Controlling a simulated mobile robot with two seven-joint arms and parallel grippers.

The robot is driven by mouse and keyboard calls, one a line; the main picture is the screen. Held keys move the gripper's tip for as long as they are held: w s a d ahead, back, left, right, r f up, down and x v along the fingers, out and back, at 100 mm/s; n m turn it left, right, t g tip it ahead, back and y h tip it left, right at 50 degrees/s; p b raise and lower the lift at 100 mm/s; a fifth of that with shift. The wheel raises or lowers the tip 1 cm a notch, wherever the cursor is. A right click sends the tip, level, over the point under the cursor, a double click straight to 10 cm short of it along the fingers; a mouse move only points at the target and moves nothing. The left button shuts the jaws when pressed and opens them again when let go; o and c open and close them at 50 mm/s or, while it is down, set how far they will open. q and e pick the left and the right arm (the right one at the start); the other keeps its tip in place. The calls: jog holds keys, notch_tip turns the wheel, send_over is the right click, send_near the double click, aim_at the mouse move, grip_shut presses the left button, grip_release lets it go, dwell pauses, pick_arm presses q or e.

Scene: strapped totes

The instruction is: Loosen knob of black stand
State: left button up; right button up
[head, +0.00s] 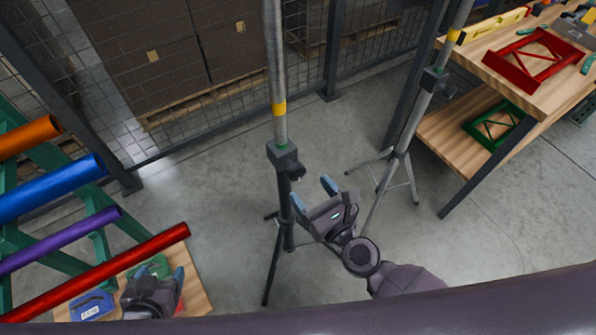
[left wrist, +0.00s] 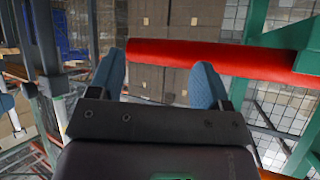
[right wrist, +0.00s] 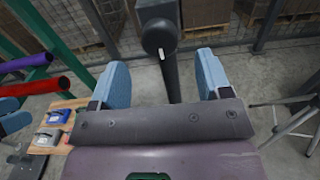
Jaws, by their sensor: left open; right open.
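The black stand (head: 289,206) rises in the middle of the head view, with a black collar and a grey pole above it. Its dark knob (head: 297,171) sticks out to the right of the collar. In the right wrist view the round knob (right wrist: 160,36) faces me, centred just beyond the fingertips. My right gripper (head: 314,194) is open and empty, just below and right of the knob, apart from it. My left gripper (head: 155,276) is open and empty at the lower left, beside the red tube (head: 110,270); it also shows in the left wrist view (left wrist: 160,66).
A second stand with silver legs (head: 401,160) is to the right. A wooden workbench (head: 480,70) holds red and green frames at the right. Coloured tubes lie on a green rack (head: 100,240) at the left. A blue box (head: 93,305) sits on a low wooden board. Mesh fencing is behind.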

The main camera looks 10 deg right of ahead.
aim_at(299, 176)
jog(key=x, duration=0.5)
jog(key=shift+p, duration=0.3)
jog(key=shift+w+a, duration=0.2)
jog(key=shift+w, duration=0.15)
jog(key=c, duration=0.9)
